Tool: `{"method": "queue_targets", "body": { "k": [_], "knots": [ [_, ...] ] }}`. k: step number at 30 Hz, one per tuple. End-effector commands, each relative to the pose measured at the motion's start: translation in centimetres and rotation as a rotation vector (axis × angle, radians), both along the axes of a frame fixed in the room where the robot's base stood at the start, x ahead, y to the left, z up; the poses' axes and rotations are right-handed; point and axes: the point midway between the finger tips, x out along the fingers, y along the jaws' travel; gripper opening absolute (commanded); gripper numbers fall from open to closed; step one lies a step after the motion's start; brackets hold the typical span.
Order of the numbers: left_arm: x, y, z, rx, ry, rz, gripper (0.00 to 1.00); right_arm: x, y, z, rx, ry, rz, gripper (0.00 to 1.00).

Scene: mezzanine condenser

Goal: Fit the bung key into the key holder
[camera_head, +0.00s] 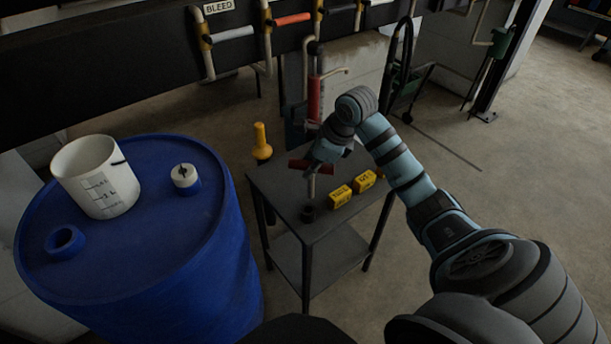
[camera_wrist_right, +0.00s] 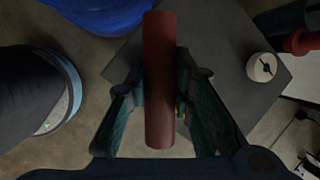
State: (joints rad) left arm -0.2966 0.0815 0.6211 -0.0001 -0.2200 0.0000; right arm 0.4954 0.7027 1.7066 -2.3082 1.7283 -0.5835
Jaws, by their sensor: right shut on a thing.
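The bung key (camera_head: 311,186) has a red bar handle and a pale shaft hanging down from it. My right gripper (camera_head: 318,162) is shut on the red handle and holds the key above the small dark table. In the right wrist view the red handle (camera_wrist_right: 158,80) lies between the two fingers (camera_wrist_right: 160,110); its shaft is hidden there. My left gripper is not in view.
A blue drum (camera_head: 160,262) with a white jug (camera_head: 98,178) stands left. A red cylinder (camera_head: 314,98) rises behind the table.

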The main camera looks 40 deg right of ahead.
Motion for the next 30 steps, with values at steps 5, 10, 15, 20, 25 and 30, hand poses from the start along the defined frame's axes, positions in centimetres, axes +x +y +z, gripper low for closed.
{"method": "queue_targets", "body": {
  "k": [5, 10, 15, 20, 25, 30],
  "knots": [
    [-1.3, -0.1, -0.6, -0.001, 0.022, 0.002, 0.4, 1.1, 0.3, -0.9, 0.003, 0.008, -0.081, 0.0],
    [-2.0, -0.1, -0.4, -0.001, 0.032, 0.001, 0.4, 1.4, 0.1, -0.9, 0.002, 0.012, -0.083, 0.0],
    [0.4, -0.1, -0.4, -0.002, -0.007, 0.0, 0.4, 1.6, 0.1, -1.2, 0.009, 0.013, -0.086, 0.0],
    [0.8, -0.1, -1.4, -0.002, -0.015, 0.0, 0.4, 1.6, 0.2, -2.5, 0.008, 0.013, -0.085, 0.0],
    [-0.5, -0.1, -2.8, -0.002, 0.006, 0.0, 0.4, 1.5, 0.3, -4.3, 0.009, 0.013, -0.082, 0.0],
    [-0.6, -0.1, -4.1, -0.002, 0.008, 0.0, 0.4, 1.4, 0.2, -6.1, 0.008, 0.014, -0.082, 0.0]
  ]
}}
